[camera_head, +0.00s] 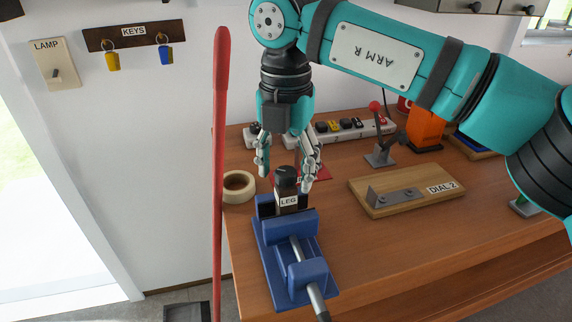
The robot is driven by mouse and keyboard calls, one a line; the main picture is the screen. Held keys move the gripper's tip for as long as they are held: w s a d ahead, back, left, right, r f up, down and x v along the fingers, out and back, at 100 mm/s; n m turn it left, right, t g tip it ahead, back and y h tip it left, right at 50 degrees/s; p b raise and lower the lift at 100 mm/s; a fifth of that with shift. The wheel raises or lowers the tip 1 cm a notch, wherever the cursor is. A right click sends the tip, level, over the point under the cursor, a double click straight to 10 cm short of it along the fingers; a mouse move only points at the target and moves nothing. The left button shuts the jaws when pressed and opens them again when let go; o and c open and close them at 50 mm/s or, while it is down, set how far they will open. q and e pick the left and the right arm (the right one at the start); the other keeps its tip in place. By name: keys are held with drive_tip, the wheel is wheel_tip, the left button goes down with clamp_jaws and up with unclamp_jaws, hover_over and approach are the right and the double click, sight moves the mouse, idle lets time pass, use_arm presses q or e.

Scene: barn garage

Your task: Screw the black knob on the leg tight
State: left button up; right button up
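The leg (288,201) is a short dark piece with a "LEG" label, standing upright in the jaws of a blue vise (272,258) at the workbench's left end. The black knob (286,176) sits on top of the leg. My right gripper (286,178) points down from above, with its two fingers spread to either side of the knob. The fingers look apart from the knob, though their exact depth relative to it is hard to judge. My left gripper is not in view.
A tape roll (239,187) lies left of the vise, near a red pole (218,150). A wooden board (405,200) labelled "DIAL 2" lies to the right. A power strip (350,131) and an orange object (425,128) stand behind. The bench front right is clear.

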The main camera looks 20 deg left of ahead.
sight(286, 171)
wheel_tip(286, 171, up, 12)
idle(0.6)
drive_tip(key=shift+f, duration=0.1)
